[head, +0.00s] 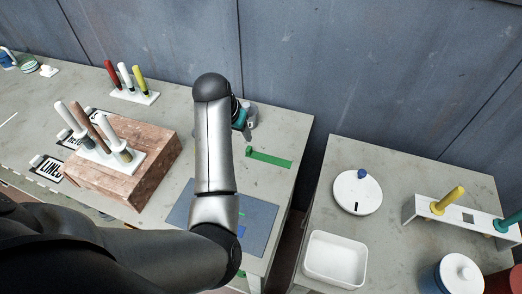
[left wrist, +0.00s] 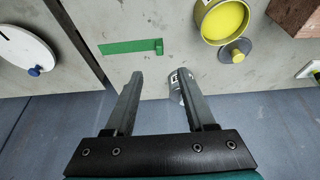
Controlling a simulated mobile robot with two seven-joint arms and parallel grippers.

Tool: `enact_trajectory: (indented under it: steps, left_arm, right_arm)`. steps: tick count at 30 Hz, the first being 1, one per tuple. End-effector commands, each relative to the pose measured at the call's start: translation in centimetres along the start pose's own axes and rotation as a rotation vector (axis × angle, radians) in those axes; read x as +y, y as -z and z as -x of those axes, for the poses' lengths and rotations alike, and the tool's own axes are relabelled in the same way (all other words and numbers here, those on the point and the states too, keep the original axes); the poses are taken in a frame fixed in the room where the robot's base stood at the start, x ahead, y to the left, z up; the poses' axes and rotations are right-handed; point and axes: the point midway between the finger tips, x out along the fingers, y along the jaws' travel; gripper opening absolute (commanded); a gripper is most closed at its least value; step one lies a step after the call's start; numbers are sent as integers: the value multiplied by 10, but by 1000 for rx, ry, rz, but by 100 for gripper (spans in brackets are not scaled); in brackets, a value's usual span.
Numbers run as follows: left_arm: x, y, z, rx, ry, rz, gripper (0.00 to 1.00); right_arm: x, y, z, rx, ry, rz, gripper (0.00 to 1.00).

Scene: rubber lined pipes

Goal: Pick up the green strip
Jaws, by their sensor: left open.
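The green strip (head: 270,159) lies flat on the left table near its right edge, with a small raised block at one end. It also shows in the left wrist view (left wrist: 130,46), beyond the fingertips and a little left of them. My left gripper (left wrist: 158,74) is open with nothing held between its fingers, apart from the strip. In the head view my left arm hides most of that gripper; only a teal part shows beside the arm. My right gripper is not in view.
A small labelled grey container (left wrist: 176,84) stands by the right finger. A yellow-lined cup (left wrist: 224,20) and a grey lid with a yellow knob (left wrist: 236,52) are close by. A blue-grey mat (head: 258,218) lies nearer. A gap separates the right table (head: 400,190), holding a white tray (head: 335,262).

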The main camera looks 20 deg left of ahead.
Motion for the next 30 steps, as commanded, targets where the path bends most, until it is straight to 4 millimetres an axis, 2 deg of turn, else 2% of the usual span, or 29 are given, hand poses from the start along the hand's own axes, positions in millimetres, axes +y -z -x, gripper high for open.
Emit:
enact_trajectory:
  steps: [4,12,16,23,30]
  left_arm:
    - [0,-1,-28,-2,0,0,55]
    - [0,-1,-72,-1,1,0,55]
    - [-1,-1,-84,0,1,0,55]
    - [0,0,-94,0,1,0,55]
    - [2,4,-121,0,0,0,55]
  right_arm:
    - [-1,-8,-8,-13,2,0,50]
    - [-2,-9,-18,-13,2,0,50]
    - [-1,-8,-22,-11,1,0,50]
    - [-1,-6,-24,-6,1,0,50]
    - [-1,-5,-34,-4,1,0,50]
